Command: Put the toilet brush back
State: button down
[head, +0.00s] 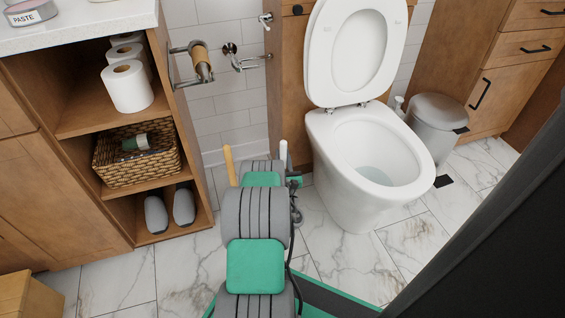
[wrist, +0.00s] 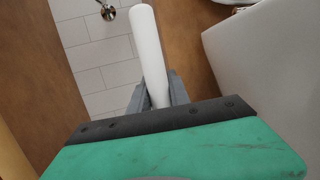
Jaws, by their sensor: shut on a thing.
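The toilet brush shows as a white, rounded handle, seen in the wrist view (wrist: 148,45) and in the head view (head: 283,151). My gripper (wrist: 158,98) is shut on this handle, with the grey fingers on either side of it. The handle stands near upright, between the toilet and the cabinet. The brush's lower end is hidden behind my arm and gripper. A small white object (head: 398,104) stands behind the toilet beside the bin; I cannot tell whether it is the brush's holder.
The white toilet (head: 350,205) stands close right of my gripper, lid raised. A wooden stick (head: 230,166) rises left of my arm, its lower part hidden. An open shelf cabinet (head: 85,125) stands left, a grey bin (head: 437,120) right. Marble floor (head: 180,265) is clear between cabinet and arm.

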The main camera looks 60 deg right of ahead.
jog(key=shift+f, duration=0.4)
jog(key=c, duration=1.2)
grip_release()
jog(key=shift+c, duration=0.2)
